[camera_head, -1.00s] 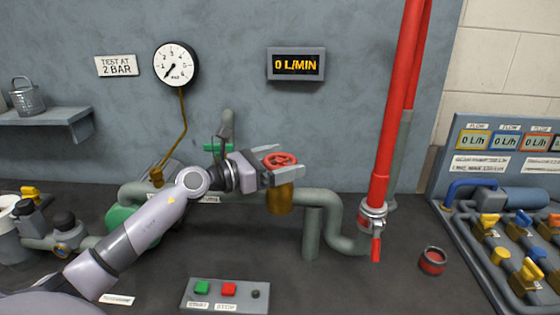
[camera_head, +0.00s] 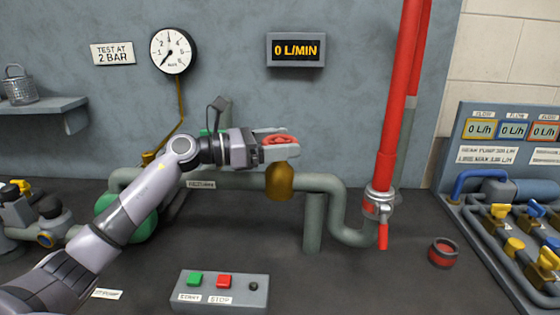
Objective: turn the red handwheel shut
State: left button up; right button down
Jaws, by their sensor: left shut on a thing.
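The red handwheel (camera_head: 279,140) sits on top of a brass valve body (camera_head: 280,183) in the grey-green pipe, in the middle of the head view. My left gripper (camera_head: 281,143) comes in from the left at wheel height and is shut on the handwheel, with a finger on the near side and one on the far side. The near finger hides part of the rim. The flow display (camera_head: 296,50) above reads 0 L/MIN. My right gripper is not in view.
A pressure gauge (camera_head: 171,50) hangs on the wall at upper left. A tall red pipe (camera_head: 398,110) with a red lever (camera_head: 383,235) stands to the right. A start/stop box (camera_head: 221,290) lies in front. A small red-and-black pot (camera_head: 443,253) stands at right.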

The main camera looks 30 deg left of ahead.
pick_arm(q)
jog(key=shift+a+f+m+g+h+b, duration=0.1)
jog(key=shift+m+g+h+b, duration=0.45)
jog(key=shift+b, duration=0.35)
jog(key=shift+m+g+h+b, duration=0.35)
jog(key=shift+g+h+b, duration=0.05)
jog(key=shift+g+h, duration=0.05)
jog(key=m+g, duration=0.1)
jog(key=m+g+h, duration=0.1)
jog(key=g+h+b, duration=0.1)
jog(key=shift+r+m+g, duration=0.25)
jog(key=shift+m+g, duration=0.15)
jog(key=shift+m+g+h, duration=0.8)
jog(key=shift+m+g, duration=0.4)
jog(key=shift+g, duration=0.5)
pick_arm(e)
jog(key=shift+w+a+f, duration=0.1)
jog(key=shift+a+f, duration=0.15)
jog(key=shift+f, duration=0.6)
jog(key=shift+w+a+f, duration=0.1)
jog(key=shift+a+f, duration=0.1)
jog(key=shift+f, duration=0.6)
pick_arm(q)
jog(key=shift+m+g, duration=0.6)
jog(key=shift+g, duration=0.2)
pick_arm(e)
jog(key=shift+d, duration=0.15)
pick_arm(q)
jog(key=o, duration=0.9)
jog(key=shift+f, duration=0.1)
